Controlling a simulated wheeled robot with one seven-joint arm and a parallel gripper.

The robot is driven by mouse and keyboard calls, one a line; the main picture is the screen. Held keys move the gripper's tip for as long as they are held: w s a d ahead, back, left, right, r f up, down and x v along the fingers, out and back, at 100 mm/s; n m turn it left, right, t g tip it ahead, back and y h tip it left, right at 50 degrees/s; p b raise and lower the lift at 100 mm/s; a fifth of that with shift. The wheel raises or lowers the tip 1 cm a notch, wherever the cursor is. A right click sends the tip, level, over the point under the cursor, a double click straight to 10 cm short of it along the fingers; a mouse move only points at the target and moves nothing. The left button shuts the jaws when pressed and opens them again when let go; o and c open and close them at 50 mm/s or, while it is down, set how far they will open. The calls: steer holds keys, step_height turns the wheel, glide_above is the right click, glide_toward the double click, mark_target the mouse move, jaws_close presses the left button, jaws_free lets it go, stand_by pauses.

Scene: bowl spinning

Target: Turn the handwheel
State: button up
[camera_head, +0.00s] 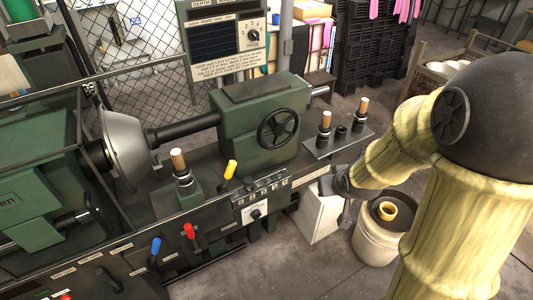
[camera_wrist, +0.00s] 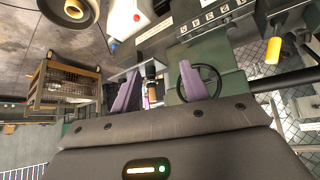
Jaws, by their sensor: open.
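The handwheel (camera_head: 278,128) is a dark spoked wheel on the front face of the green tailstock (camera_head: 235,118) of a lathe-like machine. In the wrist view the handwheel (camera_wrist: 218,82) shows right of centre, partly behind my right-hand finger. My gripper (camera_wrist: 158,78) is open, with two purple fingers spread apart and nothing held between them. In the head view my gripper (camera_head: 344,186) is below and right of the handwheel, clear of it, beside the bench end. Its fingers are hard to make out there.
Wooden-topped tool posts (camera_head: 325,124) stand on a plate right of the tailstock. A yellow lever (camera_head: 230,168) and a red lever (camera_head: 189,231) stick up in front. A white bucket (camera_head: 375,240) stands below my arm. A wire crate (camera_wrist: 66,88) is at left in the wrist view.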

mark_target(267, 142)
steer(key=w+a+f+n+t+y+b, duration=0.2)
steer(key=w+a+f+t+y+b, duration=0.5)
steer(key=w+a+f+y+b, duration=0.2)
steer(key=w+b, duration=0.2)
steer(key=b, duration=0.1)
steer(key=shift+w+a+n+t+b, duration=0.3)
steer(key=shift+w+a, duration=0.05)
steer(key=shift+a, duration=0.05)
steer(key=p+x, duration=0.1)
steer(key=x, duration=1.6)
steer(key=shift+w+a+f, duration=0.1)
steer(key=shift+w+a, duration=0.05)
steer(key=shift+c, duration=0.3)
jaws_close()
